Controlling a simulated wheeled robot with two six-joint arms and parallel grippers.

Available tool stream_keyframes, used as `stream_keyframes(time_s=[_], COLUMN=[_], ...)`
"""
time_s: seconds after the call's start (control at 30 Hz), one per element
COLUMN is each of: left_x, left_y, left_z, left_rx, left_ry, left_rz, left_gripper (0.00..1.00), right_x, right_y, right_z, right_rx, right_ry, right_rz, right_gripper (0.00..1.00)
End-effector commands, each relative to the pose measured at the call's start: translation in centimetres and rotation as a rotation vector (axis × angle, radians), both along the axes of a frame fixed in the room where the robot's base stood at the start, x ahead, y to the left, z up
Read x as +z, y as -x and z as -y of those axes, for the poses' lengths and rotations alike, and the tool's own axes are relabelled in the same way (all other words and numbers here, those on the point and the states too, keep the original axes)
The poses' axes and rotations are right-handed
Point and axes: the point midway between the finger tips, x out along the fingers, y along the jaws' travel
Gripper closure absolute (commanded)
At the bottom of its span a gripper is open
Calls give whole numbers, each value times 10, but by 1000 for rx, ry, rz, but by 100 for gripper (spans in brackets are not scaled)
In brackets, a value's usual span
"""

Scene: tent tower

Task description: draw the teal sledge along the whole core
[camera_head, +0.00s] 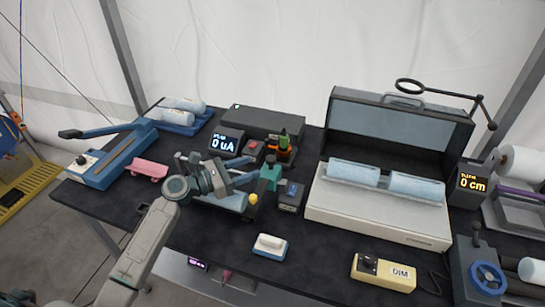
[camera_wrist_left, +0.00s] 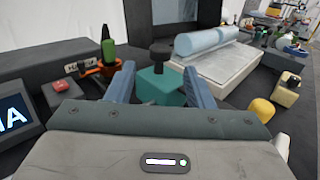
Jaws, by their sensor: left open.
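The teal sledge (camera_head: 270,173) is a small teal block with a dark knob on top, near the middle of the table. In the left wrist view the sledge (camera_wrist_left: 159,86) shows straight ahead, between the two blue fingers. My left gripper (camera_head: 246,177) is open, with its fingers pointing at the sledge from the left. I cannot tell whether the fingers touch it. A pale blue core (camera_head: 228,200) lies in a blue holder under and in front of my gripper, partly hidden by it. My right gripper is not in view.
A meter reading 0 uA (camera_head: 224,144) stands behind my gripper. A green bottle (camera_head: 283,139) is behind the sledge. A small dark box (camera_head: 291,197) stands right of it. An open case with two pale cores (camera_head: 352,172) is farther right. A white block (camera_head: 270,245) lies in front.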

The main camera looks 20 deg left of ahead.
Motion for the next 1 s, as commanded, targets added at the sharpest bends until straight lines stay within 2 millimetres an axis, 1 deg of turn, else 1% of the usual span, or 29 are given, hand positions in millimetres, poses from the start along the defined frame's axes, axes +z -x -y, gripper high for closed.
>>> stream_keyframes(time_s=[0.03,0.17,0.3,0.4,0.57,0.8,0.83,0.9,0.97,1.0], left_x=[5,5,4,3,1,1,1,1,1,1], left_y=[-7,-24,-39,-46,-52,-52,-52,-52,-52,-52], left_z=[8,26,42,50,56,56,56,56,56,56], left_rx=[1,0,1,0,-1,0,0,0,0,0], left_ry=[6,5,4,4,-1,-1,-1,-1,-1,0], left_rz=[1,1,1,-1,1,1,1,1,1,0], left_gripper=[52,52,52,52,52,52,54,68,80,88], right_x=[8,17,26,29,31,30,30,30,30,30], right_y=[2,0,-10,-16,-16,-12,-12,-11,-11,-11], right_z=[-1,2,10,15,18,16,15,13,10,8], right_rx=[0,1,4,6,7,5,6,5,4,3], right_ry=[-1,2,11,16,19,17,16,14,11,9], right_rz=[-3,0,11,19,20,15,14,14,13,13], right_gripper=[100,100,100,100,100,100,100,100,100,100])
